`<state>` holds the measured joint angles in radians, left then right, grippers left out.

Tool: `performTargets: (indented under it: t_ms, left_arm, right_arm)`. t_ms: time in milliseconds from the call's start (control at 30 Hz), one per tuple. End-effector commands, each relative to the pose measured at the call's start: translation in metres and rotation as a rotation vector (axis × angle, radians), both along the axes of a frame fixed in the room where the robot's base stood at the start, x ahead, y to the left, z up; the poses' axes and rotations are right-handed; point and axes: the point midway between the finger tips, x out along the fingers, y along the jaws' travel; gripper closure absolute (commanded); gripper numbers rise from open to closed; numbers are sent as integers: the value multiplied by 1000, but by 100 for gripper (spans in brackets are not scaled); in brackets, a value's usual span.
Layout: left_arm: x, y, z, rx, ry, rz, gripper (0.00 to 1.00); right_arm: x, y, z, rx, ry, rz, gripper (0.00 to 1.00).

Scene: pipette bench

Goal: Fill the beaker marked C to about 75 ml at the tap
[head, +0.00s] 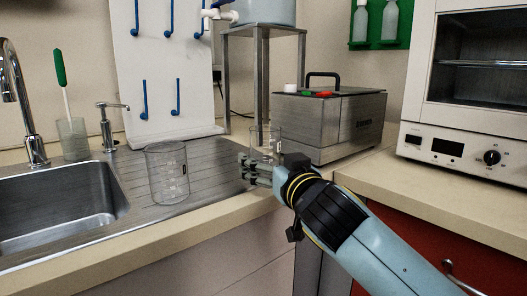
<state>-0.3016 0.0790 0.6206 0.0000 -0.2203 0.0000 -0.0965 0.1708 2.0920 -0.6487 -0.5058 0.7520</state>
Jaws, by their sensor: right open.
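A large clear glass beaker (167,178) stands upright on the ribbed drainboard; it looks empty and its mark is too small to read. A smaller clear beaker (263,138) stands further right at the drainboard's end, its lower part hidden by my right gripper; I cannot read its mark. My right gripper (247,171) is open, its fingers pointing left, in front of or around the smaller beaker; contact is unclear. The curved metal sink tap (22,100) stands at the far left. Another tap (216,14), white, is on a container above a metal stand. My left gripper is out of view.
The sink (60,210) lies at the left. A soap pump (109,125) and a glass with a green-handled brush (72,138) stand behind it. A metal bath (335,120) stands behind my right arm, and an oven (470,150) at the right. The drainboard between the beakers is clear.

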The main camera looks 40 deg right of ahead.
Motion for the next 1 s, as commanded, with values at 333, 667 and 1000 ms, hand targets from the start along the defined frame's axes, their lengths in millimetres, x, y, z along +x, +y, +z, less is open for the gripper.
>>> performTargets:
  t_ms: [333, 667, 1000]
  left_arm:
    - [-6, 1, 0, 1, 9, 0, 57]
    - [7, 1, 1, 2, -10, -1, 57]
    - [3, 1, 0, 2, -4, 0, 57]
  right_arm:
    - [38, -19, -1, -4, -1, 0, 6]
    - [57, -24, -2, -1, 0, 1, 6]
    - [56, -23, -2, -1, 0, 1, 40]
